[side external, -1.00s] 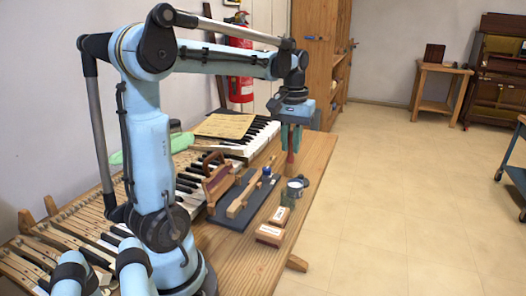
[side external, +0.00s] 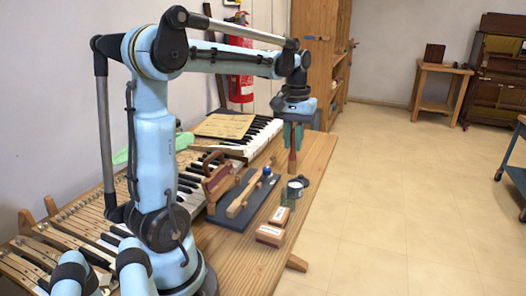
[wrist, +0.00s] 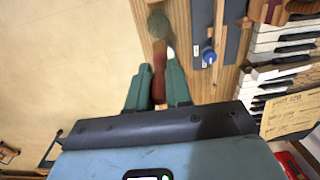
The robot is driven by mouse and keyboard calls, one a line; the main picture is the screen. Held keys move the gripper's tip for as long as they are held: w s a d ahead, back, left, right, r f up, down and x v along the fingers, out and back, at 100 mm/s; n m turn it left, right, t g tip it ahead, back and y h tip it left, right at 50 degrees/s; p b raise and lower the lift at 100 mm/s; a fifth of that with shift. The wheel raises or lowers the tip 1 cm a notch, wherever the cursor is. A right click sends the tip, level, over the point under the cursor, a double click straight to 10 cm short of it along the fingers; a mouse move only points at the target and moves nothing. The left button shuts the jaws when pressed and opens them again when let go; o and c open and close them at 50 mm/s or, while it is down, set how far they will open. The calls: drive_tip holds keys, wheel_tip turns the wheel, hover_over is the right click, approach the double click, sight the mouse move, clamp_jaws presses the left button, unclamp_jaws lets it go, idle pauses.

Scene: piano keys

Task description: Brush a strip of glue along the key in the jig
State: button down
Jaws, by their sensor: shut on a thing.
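My gripper (side external: 293,139) is shut on a brush with a red-brown handle (side external: 292,164), held upright above the bench. A blue knob (side external: 266,171) sits at the jig's far end.
Two labelled wooden blocks (side external: 270,235) lie near the bench's front edge. A wooden handled tool (side external: 216,178) stands beside the jig. The keyboard (side external: 190,181) runs along the back, with a paper sheet (side external: 224,126) on it. Open floor lies right of the bench.

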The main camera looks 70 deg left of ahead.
drive_tip(key=w+a+f, duration=0.3)
drive_tip(key=f, duration=0.4)
drive_tip(key=shift+w+a+f, duration=0.2)
drive_tip(key=shift+w+a, duration=0.05)
drive_tip(key=shift+a, duration=0.05)
idle(0.3)
drive_tip(key=shift+f, duration=0.6)
idle(2.0)
drive_tip(key=shift+r, duration=0.1)
wheel_tip(320, 180, up, 7)
idle(0.8)
idle(0.4)
